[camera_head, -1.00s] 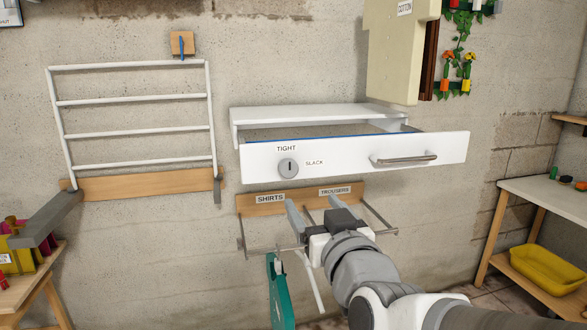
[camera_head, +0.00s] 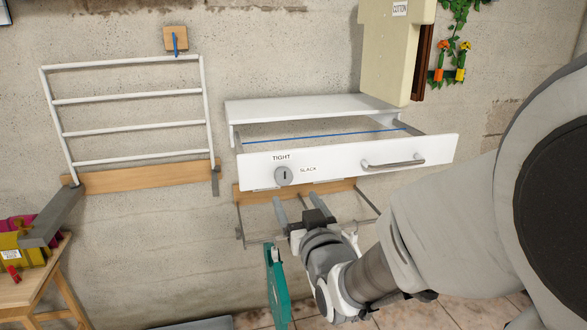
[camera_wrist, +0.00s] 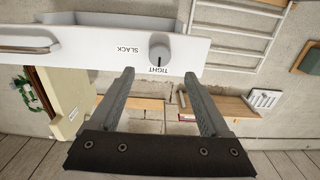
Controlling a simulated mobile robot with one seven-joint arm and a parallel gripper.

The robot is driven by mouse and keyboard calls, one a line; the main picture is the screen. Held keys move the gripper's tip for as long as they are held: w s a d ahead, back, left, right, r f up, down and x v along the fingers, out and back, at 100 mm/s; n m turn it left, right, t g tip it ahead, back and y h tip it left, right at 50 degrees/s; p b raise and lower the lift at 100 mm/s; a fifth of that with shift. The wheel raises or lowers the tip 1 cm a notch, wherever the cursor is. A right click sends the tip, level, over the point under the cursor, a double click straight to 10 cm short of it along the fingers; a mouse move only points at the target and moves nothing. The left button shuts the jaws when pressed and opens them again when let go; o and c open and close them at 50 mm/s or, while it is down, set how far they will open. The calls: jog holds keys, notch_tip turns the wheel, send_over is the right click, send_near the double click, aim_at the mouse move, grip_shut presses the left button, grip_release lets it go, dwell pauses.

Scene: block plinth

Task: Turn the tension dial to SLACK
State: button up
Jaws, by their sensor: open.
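The tension dial (camera_head: 284,175) is a round grey knob on the white front panel (camera_head: 338,166). Its dark mark points up at the word TIGHT (camera_head: 282,157); the word SLACK (camera_head: 308,169) is to its right. My gripper (camera_head: 291,203) is just below the panel in the head view, open and empty, with its fingers pointing up toward it. In the wrist view the picture is turned over: the dial (camera_wrist: 159,53) appears beyond and between the fingertips of my gripper (camera_wrist: 159,73), apart from both.
The panel fronts a white drawer-like unit with a bar handle (camera_head: 393,163) and a blue line (camera_head: 320,137) across behind it. A white rack (camera_head: 128,98) is at left.

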aim_at(285, 180)
jog(key=x, duration=0.8)
jog(key=shift+w+a, duration=0.1)
jog(key=shift+w, duration=0.2)
jog(key=shift+f, duration=0.1)
grip_shut()
